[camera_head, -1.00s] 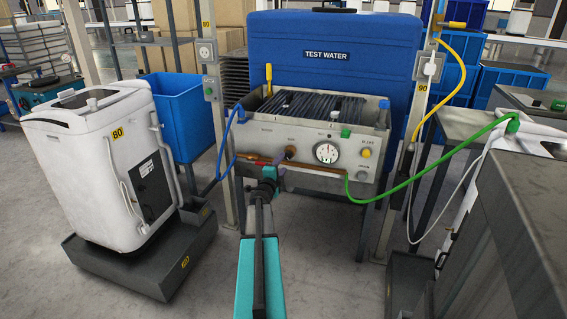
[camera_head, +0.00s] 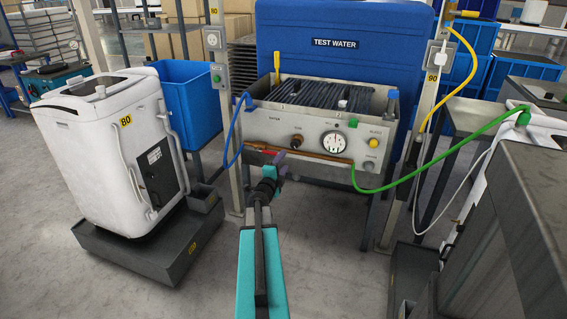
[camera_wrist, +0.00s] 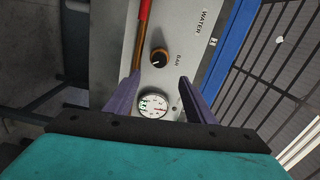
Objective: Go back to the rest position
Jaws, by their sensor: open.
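My gripper (camera_head: 274,170) is in front of the grey test panel (camera_head: 262,126), near its lower left part. The wrist view shows its two purple fingers (camera_wrist: 153,92) spread apart with nothing held between them. Beyond the fingers are a black knob (camera_wrist: 160,58) with an orange ring and a round white gauge (camera_wrist: 153,103). In the head view the knob (camera_head: 297,142) and the gauge (camera_head: 333,144) sit on the panel front, and the gripper is apart from the knob.
A copper pipe (camera_head: 310,156) runs along the panel's lower edge. A blue hose (camera_head: 229,158) hangs at left and a green hose (camera_head: 440,163) at right. A white washer-like machine (camera_head: 90,150) stands left, a grey cabinet (camera_head: 510,230) right. A blue tank (camera_head: 290,55) is behind.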

